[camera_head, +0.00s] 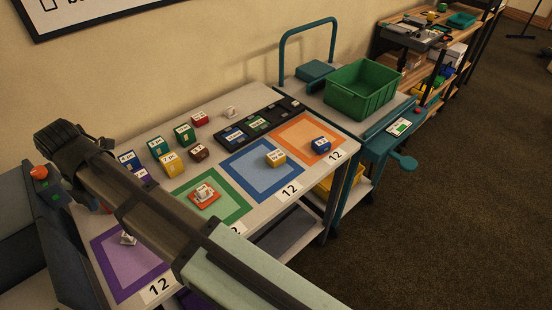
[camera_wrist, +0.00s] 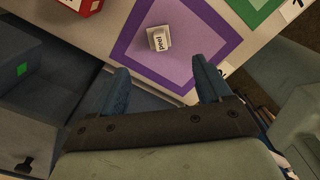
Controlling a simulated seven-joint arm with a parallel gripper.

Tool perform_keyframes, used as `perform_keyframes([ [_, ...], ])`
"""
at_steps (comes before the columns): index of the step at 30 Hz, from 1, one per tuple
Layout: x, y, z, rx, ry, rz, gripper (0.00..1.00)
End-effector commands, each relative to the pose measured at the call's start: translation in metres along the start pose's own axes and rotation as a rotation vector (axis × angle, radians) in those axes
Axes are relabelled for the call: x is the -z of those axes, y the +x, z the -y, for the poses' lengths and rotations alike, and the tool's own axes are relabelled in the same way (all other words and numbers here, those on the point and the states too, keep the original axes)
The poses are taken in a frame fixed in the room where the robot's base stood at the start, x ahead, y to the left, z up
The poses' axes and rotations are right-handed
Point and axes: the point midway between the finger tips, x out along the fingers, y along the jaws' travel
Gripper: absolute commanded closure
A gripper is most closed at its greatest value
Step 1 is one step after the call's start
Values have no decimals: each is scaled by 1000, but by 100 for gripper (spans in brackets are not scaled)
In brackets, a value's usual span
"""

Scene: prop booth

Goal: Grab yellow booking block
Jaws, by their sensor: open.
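One yellow block (camera_head: 170,166) stands on the bare table among other coloured blocks, with a printed label that looks like "7 pm". My gripper (camera_wrist: 160,66) is open and empty at the near side of the purple square (camera_wrist: 128,48), in the wrist view. It is well away from both yellow blocks, which are not in the wrist view. My arm hides its fingers in the head view.
A white block (camera_wrist: 158,40) lies on the purple square, just beyond my fingertips. Green blocks (camera_head: 185,134), a brown block (camera_head: 199,152) and purple-blue blocks (camera_head: 128,160) stand near the first yellow block. A red-and-white piece (camera_head: 204,193) sits on the green square. A green bin (camera_head: 362,90) stands farther right.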

Motion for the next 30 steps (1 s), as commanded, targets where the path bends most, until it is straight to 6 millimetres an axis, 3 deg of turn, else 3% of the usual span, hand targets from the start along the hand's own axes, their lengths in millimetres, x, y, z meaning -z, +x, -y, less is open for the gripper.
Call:
perform_keyframes([
  [7, -6, 0, 3, 0, 11, 0, 22],
  [11, -32, 0, 18, 0, 54, 0, 22],
  [20, -127, -2, 86, -2, 230, 1, 22],
  [30, -218, -3, 186, -5, 433, 4, 22],
])
